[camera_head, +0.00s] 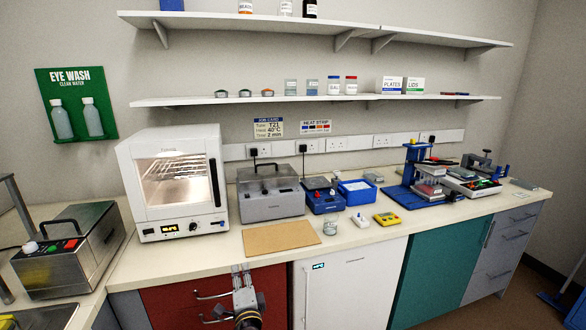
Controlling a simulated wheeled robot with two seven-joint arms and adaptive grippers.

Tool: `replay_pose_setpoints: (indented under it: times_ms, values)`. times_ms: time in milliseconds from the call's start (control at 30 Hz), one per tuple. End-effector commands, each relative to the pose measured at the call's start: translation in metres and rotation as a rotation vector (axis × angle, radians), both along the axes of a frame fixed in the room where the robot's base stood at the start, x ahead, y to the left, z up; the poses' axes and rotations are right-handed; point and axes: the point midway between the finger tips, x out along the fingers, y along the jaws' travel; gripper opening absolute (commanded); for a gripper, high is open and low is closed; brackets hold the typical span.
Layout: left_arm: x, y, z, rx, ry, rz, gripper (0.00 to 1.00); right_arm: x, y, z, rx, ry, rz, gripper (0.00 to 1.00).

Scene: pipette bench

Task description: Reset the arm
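My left gripper (241,269) shows at the bottom of the head view, left of centre. It points up the picture, in front of the red drawers (190,296) and below the bench's front edge. Its fingers are small in view and close to each other, and I see nothing held between them. Whether they are fully shut is too small to tell. My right gripper is not in view.
The pale worktop (375,240) lies beyond the gripper, with a tan mat (281,238) near its edge. A white oven (172,185), a grey lidded device (270,193), blue trays (357,192) and a yellow device (387,219) stand there. The worktop's front strip is mostly free.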

Motion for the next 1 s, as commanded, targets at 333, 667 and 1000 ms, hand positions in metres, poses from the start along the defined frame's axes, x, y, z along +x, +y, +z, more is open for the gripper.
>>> replay_pose_setpoints:
  times_ms: [333, 667, 1000]
  values:
    - [-0.017, 0.023, -0.019, -0.127, 0.054, 0.057, 0.34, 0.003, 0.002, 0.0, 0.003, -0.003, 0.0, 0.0]
    - [-0.058, 0.062, -0.06, -0.386, 0.174, 0.176, 0.34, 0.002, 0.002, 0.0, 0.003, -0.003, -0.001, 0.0]
    - [-0.131, 0.091, -0.111, -0.738, 0.367, 0.345, 0.34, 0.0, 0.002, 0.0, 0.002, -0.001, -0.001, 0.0]
